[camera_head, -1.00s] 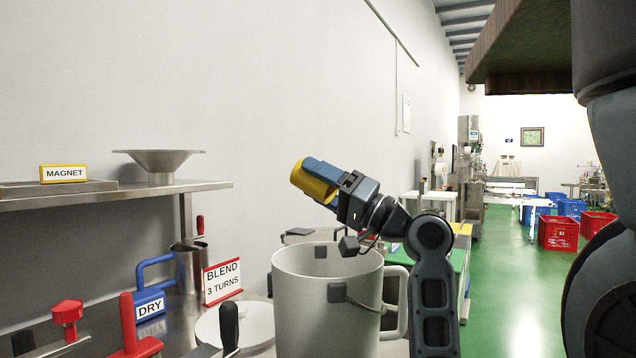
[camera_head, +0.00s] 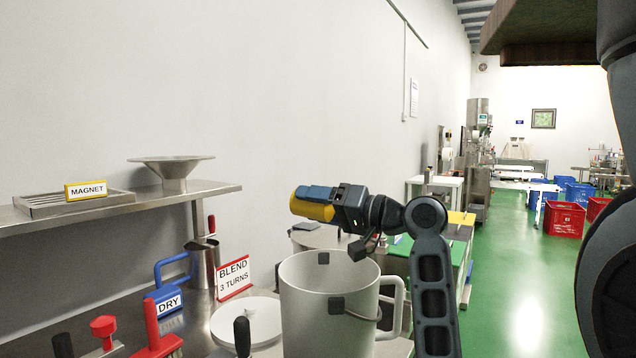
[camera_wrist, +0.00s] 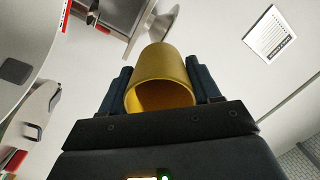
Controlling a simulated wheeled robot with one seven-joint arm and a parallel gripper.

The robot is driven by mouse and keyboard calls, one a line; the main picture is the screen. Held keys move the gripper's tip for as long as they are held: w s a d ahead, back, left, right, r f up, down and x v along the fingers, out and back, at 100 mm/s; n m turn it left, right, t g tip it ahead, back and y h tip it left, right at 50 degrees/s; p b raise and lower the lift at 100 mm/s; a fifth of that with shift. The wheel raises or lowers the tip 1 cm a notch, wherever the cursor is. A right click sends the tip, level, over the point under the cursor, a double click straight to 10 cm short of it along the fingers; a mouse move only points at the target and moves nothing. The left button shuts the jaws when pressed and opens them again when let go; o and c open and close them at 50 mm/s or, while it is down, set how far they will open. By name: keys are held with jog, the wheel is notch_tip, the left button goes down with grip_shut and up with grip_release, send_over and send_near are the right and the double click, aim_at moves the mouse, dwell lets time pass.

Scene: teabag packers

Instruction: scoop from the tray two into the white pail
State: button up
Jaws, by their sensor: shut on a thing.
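My gripper (camera_head: 318,197) is shut on a yellow hollow cylinder (camera_head: 312,210), which looks like the scoop. In the wrist view the scoop (camera_wrist: 162,75) sits between the two blue fingers, its near opening towards the camera. I cannot tell whether it holds anything. In the head view it lies nearly level, pointing left, above the rim of the white pail (camera_head: 315,315) and apart from it. The pail stands upright, with a side handle and dark square pads; the head view does not show its bottom inside. I cannot make out a tray marked two.
A steel shelf (camera_head: 118,214) holds a MAGNET-labelled tray (camera_head: 75,203) and a funnel (camera_head: 171,172). Below are a DRY-labelled blue-handled tool (camera_head: 168,302), a BLEND sign (camera_head: 234,278), a white lid (camera_head: 246,322) and red-handled tools (camera_head: 152,325) left of the pail.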

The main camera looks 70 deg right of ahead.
jog(key=g+p, duration=0.1)
jog(key=p, duration=0.1)
jog(key=g+p, duration=0.4)
jog(key=p, duration=0.1)
jog(key=shift+w+f+y, duration=0.3)
jog(key=shift+w+f, duration=0.05)
jog(key=shift+w, duration=0.05)
jog(key=g+p, duration=0.2)
jog(key=p, duration=0.2)
jog(key=shift+f+g, duration=0.25)
jog(key=shift+g, duration=0.15)
jog(key=shift+w+d+g, duration=0.1)
jog(key=shift+g, duration=1.1)
jog(key=shift+d+r+g+y, duration=0.1)
jog(key=shift+r+g+y, duration=0.15)
jog(key=shift+g+y, duration=0.05)
jog(key=shift+s+f+g, duration=0.1)
jog(key=shift+s+g, duration=0.15)
jog(key=shift+g, duration=0.15)
jog(key=shift+r, duration=0.2)
jog(key=shift+s+r+g+y, duration=0.1)
jog(key=shift+r+g+y, duration=0.1)
jog(key=shift+g, duration=0.6)
jog(key=shift+s+r+g+y, duration=0.1)
jog(key=shift+r+g, duration=0.1)
jog(key=shift+g, duration=0.6)
jog(key=shift+s+r+g+y, duration=0.1)
jog(key=shift+r+g, duration=0.1)
jog(key=shift+g, duration=0.6)
